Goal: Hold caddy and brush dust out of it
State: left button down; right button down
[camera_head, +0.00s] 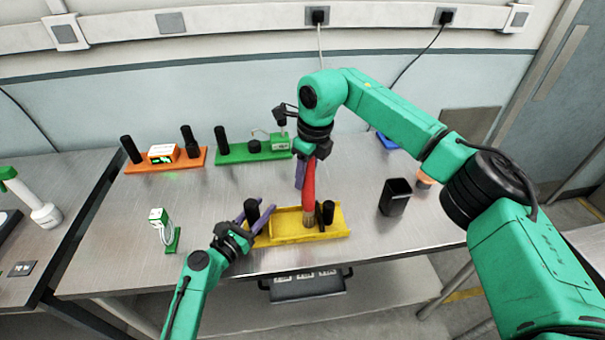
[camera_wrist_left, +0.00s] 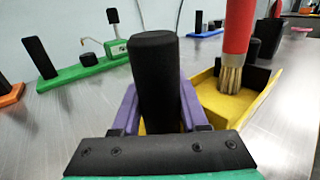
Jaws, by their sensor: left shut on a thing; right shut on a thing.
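The yellow caddy (camera_head: 274,229) lies on the metal table near its front edge, with black posts at both ends. It also shows in the left wrist view (camera_wrist_left: 213,103). My left gripper (camera_head: 247,213), with purple fingers, is shut on the black post (camera_wrist_left: 158,75) at the caddy's left end. My right gripper (camera_head: 305,168) is above the caddy, shut on the red brush (camera_head: 308,188). The brush points down, and its tan bristles (camera_wrist_left: 230,78) are in the caddy's tray, at or just above its floor. Dust cannot be made out in these frames.
A green module (camera_head: 235,155) and an orange module (camera_head: 140,167) stand behind. A small green and white device (camera_head: 173,240) stands at left. A black square cup (camera_head: 395,196) stands right of the caddy. The table (camera_head: 340,258) is bare in front.

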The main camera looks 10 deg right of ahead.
jog(key=shift+r, duration=3.5)
pick_arm(q)
jog(key=shift+c, duration=1.7)
grip_release()
jog(key=shift+r, duration=0.1)
pick_arm(e)
jog(key=shift+r, duration=0.1)
notch_tip(320, 180, up, 8)
jog(key=p, duration=0.8)
pick_arm(q)
notch_tip(320, 180, up, 7)
jog(key=shift+r, duration=0.15)
pick_arm(e)
jog(key=shift+f, duration=0.25)
